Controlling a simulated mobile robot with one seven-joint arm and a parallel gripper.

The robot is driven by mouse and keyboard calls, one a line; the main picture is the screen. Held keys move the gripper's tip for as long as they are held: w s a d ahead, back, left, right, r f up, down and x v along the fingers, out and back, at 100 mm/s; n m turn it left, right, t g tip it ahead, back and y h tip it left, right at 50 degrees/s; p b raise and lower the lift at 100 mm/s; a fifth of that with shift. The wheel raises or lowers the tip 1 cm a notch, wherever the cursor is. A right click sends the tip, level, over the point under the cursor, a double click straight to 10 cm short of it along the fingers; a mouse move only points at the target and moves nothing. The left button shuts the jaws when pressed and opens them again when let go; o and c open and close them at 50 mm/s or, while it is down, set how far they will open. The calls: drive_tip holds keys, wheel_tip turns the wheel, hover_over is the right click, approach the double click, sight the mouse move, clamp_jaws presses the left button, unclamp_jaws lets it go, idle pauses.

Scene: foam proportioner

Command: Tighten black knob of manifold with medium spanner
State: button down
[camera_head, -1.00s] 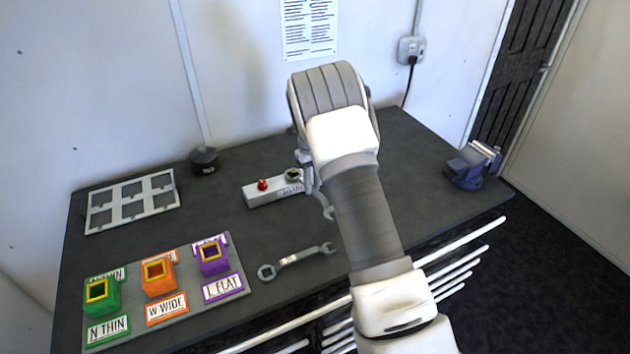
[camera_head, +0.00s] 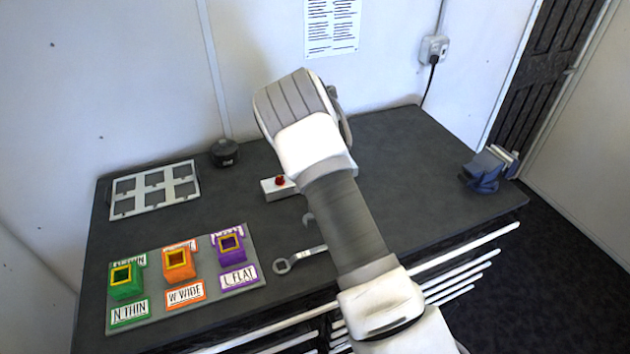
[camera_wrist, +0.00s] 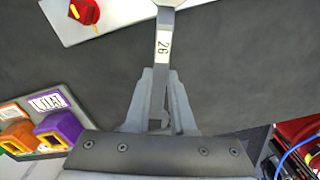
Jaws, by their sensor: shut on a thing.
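The manifold is a pale block (camera_head: 268,194) on the bench with a red knob (camera_head: 281,181). My arm hides its right part, and I cannot see the black knob. In the wrist view the manifold (camera_wrist: 118,14) and red knob (camera_wrist: 86,12) are at the top left. My gripper (camera_wrist: 162,78) is shut on a spanner (camera_wrist: 163,48) marked 26. The spanner's far end reaches over the manifold's edge at the top of the wrist view and is cut off. I cannot tell whether it is on the knob. My arm hides the gripper in the head view.
Another spanner (camera_head: 297,260) lies near the bench front, partly behind my arm. A grey board (camera_head: 190,307) at front left holds green, orange and purple sockets. A white frame (camera_head: 125,208) and black round part (camera_head: 224,152) lie behind. A blue vise (camera_head: 482,172) stands at the right.

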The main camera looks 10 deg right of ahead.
drive_tip(key=shift+a+r+m+p, duration=0.15)
drive_tip(key=shift+a+m+p, duration=0.2)
drive_tip(key=shift+p, duration=0.4)
drive_tip(key=shift+w+a+m+p, duration=0.2)
drive_tip(key=shift+m+p, duration=0.15)
drive_tip(key=shift+p, duration=0.3)
drive_tip(key=shift+s+d+f+n+b, duration=0.1)
drive_tip(key=shift+d+n+b, duration=0.2)
drive_tip(key=shift+d+n, duration=0.15)
drive_tip(key=shift+s+d+f+n+b, duration=0.1)
drive_tip(key=shift+d+n+b, duration=0.15)
drive_tip(key=shift+d+n, duration=0.15)
drive_tip(key=shift+a+r+p, duration=0.1)
drive_tip(key=shift+r+p, duration=0.65)
drive_tip(key=shift+r, duration=2.3)
